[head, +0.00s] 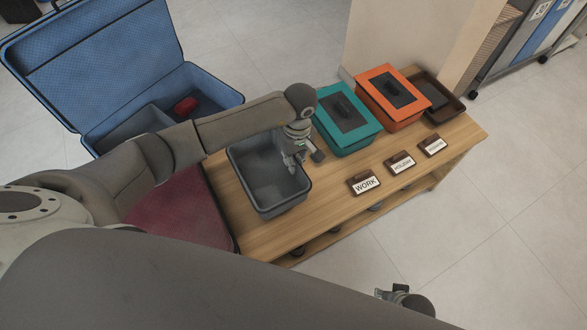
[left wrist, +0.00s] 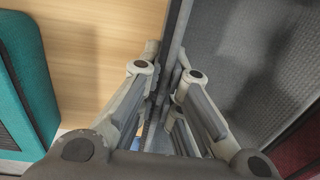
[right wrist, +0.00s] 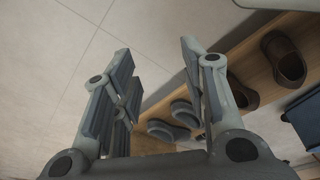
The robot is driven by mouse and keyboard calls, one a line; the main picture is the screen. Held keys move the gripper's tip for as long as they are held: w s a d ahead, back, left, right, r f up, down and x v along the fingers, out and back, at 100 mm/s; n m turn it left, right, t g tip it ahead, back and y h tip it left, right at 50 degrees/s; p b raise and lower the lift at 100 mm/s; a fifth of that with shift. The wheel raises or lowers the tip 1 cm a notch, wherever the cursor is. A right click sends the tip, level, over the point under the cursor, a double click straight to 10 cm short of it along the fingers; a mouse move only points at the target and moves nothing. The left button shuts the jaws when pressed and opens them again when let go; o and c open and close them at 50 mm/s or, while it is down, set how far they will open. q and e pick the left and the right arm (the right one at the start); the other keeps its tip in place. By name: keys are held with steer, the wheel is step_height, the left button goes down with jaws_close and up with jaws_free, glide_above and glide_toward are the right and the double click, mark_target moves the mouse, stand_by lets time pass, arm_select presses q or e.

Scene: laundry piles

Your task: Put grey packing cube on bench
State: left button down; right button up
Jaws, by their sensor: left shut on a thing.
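The grey packing cube (head: 261,206) is an open-topped box at the left part of the wooden bench (head: 333,214). It looks upright and empty, and I cannot tell whether it rests fully on the wood. My left gripper (head: 298,160) is shut on its right wall. In the left wrist view the left gripper (left wrist: 168,80) pinches the wall, with the cube's grey inside (left wrist: 245,60) on the right. My right gripper (head: 405,298) is low in front of the bench; in the right wrist view its fingers (right wrist: 157,85) are apart and empty.
Teal (head: 335,138) and orange (head: 403,113) cubes and a dark tray (head: 447,107) stand to the right. Labels, including WORK (head: 364,182), line the front. Shoes (right wrist: 284,58) sit on the lower shelf. An open blue suitcase (head: 213,88) lies behind; a maroon surface (head: 185,210) is left.

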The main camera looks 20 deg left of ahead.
arm_select(q)
steer(key=f, duration=0.4)
steer(key=shift+s+d, duration=0.2)
steer(key=shift+s, duration=0.15)
arm_select(e)
steer(key=shift+w+r, duration=0.3)
steer(key=shift+r, duration=0.4)
arm_select(q)
steer(key=shift+b, duration=0.3)
steer(key=c, duration=1.6)
jaws_free()
steer(key=shift+c, duration=0.2)
arm_select(e)
steer(key=shift+w+a+r, duration=0.1)
steer(key=shift+w+r, duration=0.05)
steer(key=shift+r, duration=0.15)
arm_select(q)
steer(key=shift+r, duration=0.1)
step_height(320, 180, up, 12)
steer(key=p, duration=0.1)
steer(key=shift+w+d+p, duration=0.25)
steer(key=shift+w+p, duration=0.05)
steer(key=shift+w, duration=0.05)
arm_select(e)
steer(key=s+f, duration=0.1)
steer(key=f, duration=0.2)
steer(key=s+f, duration=0.1)
steer(key=f, duration=0.1)
steer(key=shift+s+d, duration=0.2)
steer(key=shift+s, duration=0.15)
